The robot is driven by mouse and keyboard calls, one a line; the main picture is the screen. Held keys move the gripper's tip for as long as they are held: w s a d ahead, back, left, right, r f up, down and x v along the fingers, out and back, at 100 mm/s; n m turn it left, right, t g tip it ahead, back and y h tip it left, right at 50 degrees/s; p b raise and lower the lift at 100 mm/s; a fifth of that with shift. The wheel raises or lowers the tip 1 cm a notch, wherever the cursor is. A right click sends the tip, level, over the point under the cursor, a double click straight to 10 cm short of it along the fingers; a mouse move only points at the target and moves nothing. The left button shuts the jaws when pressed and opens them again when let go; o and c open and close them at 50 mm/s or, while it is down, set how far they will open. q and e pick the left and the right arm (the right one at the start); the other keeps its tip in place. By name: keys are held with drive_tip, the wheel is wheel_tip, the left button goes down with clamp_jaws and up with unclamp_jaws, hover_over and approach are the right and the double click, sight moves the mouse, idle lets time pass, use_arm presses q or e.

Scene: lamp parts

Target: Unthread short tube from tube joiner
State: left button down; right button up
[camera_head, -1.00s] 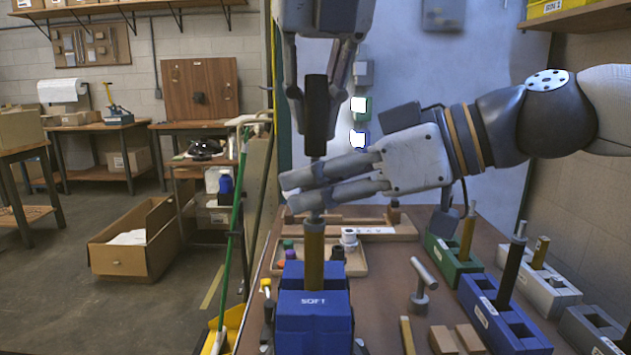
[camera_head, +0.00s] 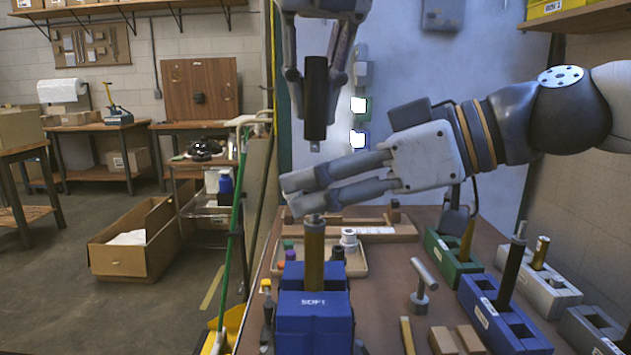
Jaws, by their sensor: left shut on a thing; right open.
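My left gripper (camera_head: 316,75) is shut on a short black tube (camera_head: 316,100) and holds it upright, high above the bench. A small grey end (camera_head: 315,147) shows at the tube's bottom, with open space under it. Below stands a brass-coloured tube (camera_head: 314,255), upright in a blue vise (camera_head: 313,308) marked SOFT. A grey piece, seemingly the tube joiner (camera_head: 314,219), shows at its top. My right gripper (camera_head: 298,195) is open, its fingers pointing left just above or in front of the joiner. They hide part of it, and I cannot tell whether they touch it.
A wooden tray (camera_head: 352,262) with small parts lies behind the vise. Green (camera_head: 455,255), blue (camera_head: 500,315) and grey (camera_head: 540,285) blocks holding tubes fill the bench's right side.

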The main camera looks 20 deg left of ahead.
use_arm(q)
drive_tip(key=shift+r, duration=2)
use_arm(e)
drive_tip(key=v, duration=1.1)
